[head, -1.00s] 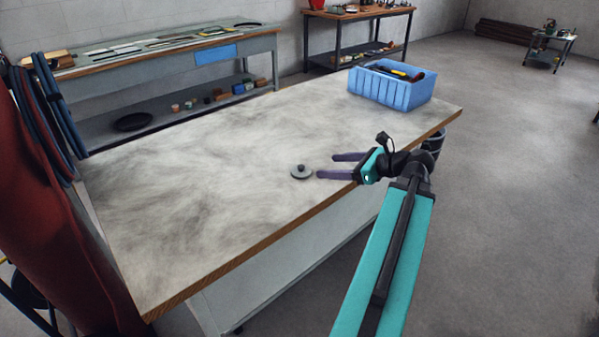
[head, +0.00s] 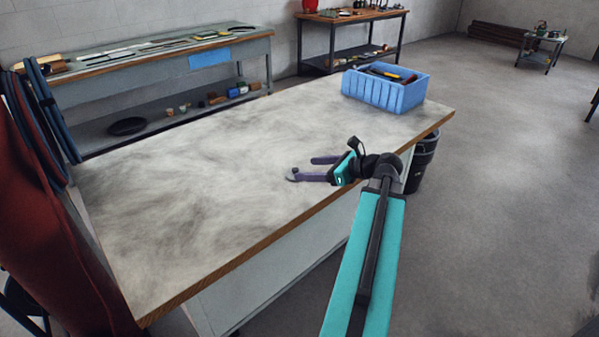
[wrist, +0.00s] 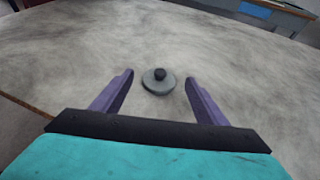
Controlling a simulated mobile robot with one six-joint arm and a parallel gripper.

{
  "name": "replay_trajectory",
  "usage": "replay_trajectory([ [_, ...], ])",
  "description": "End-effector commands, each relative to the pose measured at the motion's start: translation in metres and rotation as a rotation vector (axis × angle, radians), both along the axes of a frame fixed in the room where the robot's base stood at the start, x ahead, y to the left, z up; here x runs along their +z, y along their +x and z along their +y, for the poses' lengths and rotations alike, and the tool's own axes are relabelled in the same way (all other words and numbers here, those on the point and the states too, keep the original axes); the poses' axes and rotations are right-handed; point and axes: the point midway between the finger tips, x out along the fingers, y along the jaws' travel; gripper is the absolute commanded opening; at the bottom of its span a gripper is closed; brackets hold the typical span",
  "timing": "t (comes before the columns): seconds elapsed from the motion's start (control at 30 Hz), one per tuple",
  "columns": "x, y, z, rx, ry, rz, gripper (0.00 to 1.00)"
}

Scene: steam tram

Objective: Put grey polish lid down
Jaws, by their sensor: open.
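The grey polish lid (wrist: 158,85) is a round grey disc with a dark knob on top. It lies flat on the worktable (head: 180,210), knob up. In the wrist view it sits between the tips of my gripper (wrist: 160,77), with a gap to each purple finger. In the head view my gripper (head: 304,168) is low over the table, and the lid (head: 293,175) shows only in part at the tip of the nearer finger. My gripper is open and holds nothing.
A blue crate (head: 385,92) with tools stands at the table's far right corner. A dark bin (head: 424,160) is on the floor beyond the right edge. A grey bench (head: 150,62) stands along the wall. The table's left and middle are clear.

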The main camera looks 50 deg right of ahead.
Motion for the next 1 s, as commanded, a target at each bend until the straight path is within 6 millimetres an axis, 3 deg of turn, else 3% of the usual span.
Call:
replay_trajectory([
  [0.2,-0.007,0.016,0.003,0.0,0.0,0.0,0.67],
  [0.67,-0.008,0.02,0.003,0.0,0.0,0.0,0.67],
  [1.0,-0.024,0.052,0.008,0.0,0.0,0.0,0.67],
])
